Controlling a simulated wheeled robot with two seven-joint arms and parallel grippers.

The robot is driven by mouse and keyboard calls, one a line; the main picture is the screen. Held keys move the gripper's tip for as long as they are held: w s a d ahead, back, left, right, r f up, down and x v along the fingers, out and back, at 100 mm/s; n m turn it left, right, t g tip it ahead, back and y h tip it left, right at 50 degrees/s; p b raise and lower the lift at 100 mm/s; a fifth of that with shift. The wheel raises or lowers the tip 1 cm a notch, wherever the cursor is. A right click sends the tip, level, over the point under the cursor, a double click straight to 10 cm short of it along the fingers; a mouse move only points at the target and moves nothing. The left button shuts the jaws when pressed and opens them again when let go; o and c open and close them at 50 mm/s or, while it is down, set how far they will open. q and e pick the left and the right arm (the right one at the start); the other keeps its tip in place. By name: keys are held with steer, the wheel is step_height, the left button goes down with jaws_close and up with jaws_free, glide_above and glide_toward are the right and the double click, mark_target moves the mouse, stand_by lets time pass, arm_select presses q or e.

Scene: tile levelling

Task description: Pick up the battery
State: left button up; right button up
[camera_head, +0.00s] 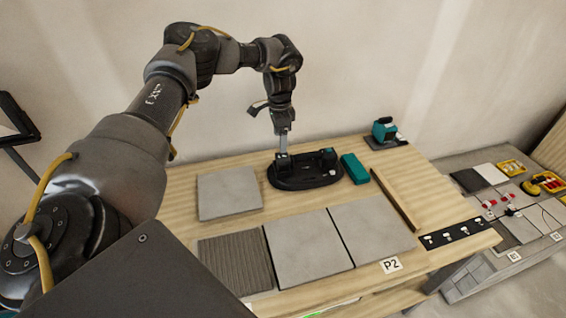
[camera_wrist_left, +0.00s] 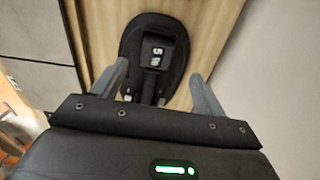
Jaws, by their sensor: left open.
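A black oval stand (camera_head: 305,183) lies on the wooden table with small black upright parts on it. In the left wrist view the stand (camera_wrist_left: 140,22) carries a black block with a white "5" label (camera_wrist_left: 153,50), which looks like the battery. My left gripper (camera_head: 283,146) points down over the left part of the stand. In the left wrist view its two fingers are apart, with the gap (camera_wrist_left: 158,72) in line with the labelled block. I see nothing held. Whether the fingers are beside the block or above it is unclear.
A teal block (camera_head: 354,168) lies right of the stand. A teal tool (camera_head: 384,129) sits on a dark plate at the back right. Grey tiles (camera_head: 308,240) cover the front, with a loose tile (camera_head: 229,193) at left. A wooden strip (camera_head: 395,199) lies at right.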

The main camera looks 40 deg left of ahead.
mark_target(282, 157)
arm_select(q)
steer(key=f, duration=0.3)
steer(key=shift+w+d+f, duration=0.25)
steer(key=shift+f, duration=0.05)
steer(key=shift+a+f, duration=0.1)
steer(key=shift+f, duration=0.1)
steer(key=shift+s+f+p, duration=0.15)
steer(key=shift+p, duration=0.35)
steer(key=f, duration=0.1)
steer(key=f+p, duration=0.1)
steer(key=f, duration=0.1)
steer(key=shift+d+f, duration=0.25)
steer(key=shift+f, duration=0.65)
steer(key=c, duration=0.9)
steer(key=shift+c, duration=1.3)
arm_select(e)
steer(key=shift+w+d+r, duration=0.1)
steer(key=shift+w+r, duration=0.05)
steer(key=shift+r, duration=0.5)
steer(key=shift+w+r, duration=0.1)
steer(key=shift+r, duration=0.5)
